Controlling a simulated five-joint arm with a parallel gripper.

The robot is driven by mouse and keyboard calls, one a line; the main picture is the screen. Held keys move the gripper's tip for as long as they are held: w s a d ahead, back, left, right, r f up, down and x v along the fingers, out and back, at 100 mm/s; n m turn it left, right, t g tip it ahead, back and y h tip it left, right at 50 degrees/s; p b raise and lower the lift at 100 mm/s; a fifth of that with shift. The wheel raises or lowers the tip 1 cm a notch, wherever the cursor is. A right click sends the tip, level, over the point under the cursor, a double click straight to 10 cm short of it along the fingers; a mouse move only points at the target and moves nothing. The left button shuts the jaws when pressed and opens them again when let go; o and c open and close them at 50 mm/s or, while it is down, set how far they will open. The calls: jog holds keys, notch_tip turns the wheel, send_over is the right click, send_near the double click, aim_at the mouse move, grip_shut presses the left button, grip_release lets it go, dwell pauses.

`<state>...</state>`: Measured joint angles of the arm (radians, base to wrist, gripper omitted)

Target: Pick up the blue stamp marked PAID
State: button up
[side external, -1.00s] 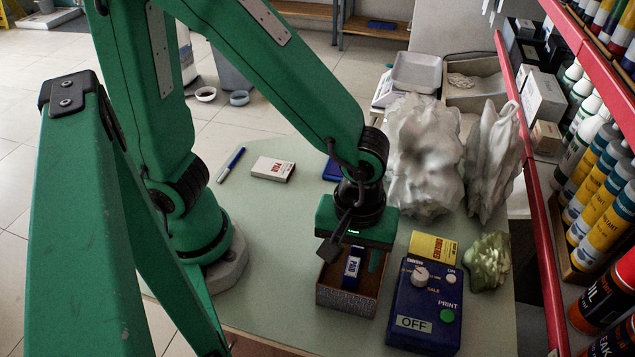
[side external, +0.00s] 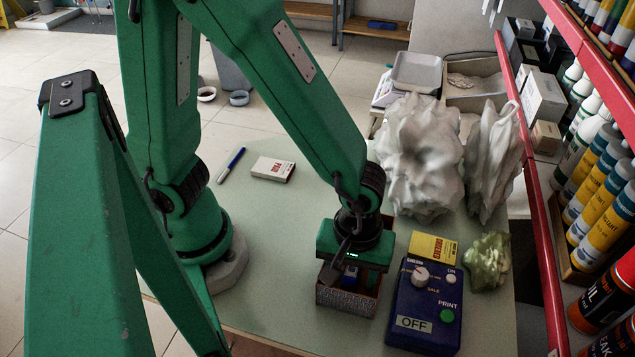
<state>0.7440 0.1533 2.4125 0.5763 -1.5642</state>
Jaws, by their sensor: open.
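The blue stamp (side external: 349,276) stands in a small open box (side external: 346,298) with brown inner walls near the table's front edge. Only part of the stamp shows, because my gripper (side external: 352,267) covers it from above. The stamp's label cannot be read now. My gripper is open and low over the box, right at the stamp's top. Its fingertips are largely hidden, so I cannot tell whether they touch the stamp. A teal-green item (side external: 371,281) shows in the box to the right of the stamp; what it is is unclear.
A blue control box (side external: 425,305) with a dial and an OFF label stands close right of the open box. A yellow pack (side external: 433,247) lies behind it. Crumpled white plastic (side external: 420,155) stands behind right. A white-and-red pack (side external: 272,169) and a pen (side external: 231,165) lie back left.

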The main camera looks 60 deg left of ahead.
jog(key=shift+c, duration=0.4)
jog(key=c, duration=1)
jog(key=shift+r, duration=0.1)
jog(key=shift+r, duration=4.95)
